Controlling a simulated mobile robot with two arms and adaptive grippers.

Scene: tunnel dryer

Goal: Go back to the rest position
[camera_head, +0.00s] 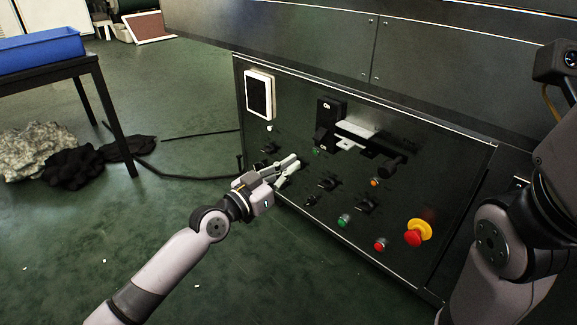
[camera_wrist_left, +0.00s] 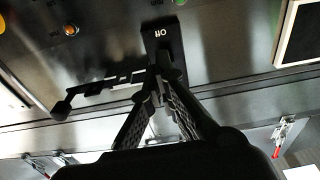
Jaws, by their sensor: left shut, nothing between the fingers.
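My left gripper (camera_head: 292,164) is in front of the dark control panel (camera_head: 296,112), at its lower left part. It also shows in the left wrist view (camera_wrist_left: 157,78), with its fingers closed together and nothing held between them. In that view the fingertips overlap the black switch plate marked Off (camera_wrist_left: 170,42); whether they touch it I cannot tell. The main switch (camera_head: 326,122) has its black lever handle (camera_head: 390,167) pointing to the right. My right arm stands at the right edge, and its gripper is out of view.
The panel has a white-framed screen (camera_head: 259,94), a green button (camera_head: 344,221), a red button (camera_head: 381,244) and a red-and-yellow emergency stop (camera_head: 416,234). A dark table (camera_head: 92,63) with a blue bin (camera_head: 38,50) stands at left. Green floor between table and panel is mostly clear.

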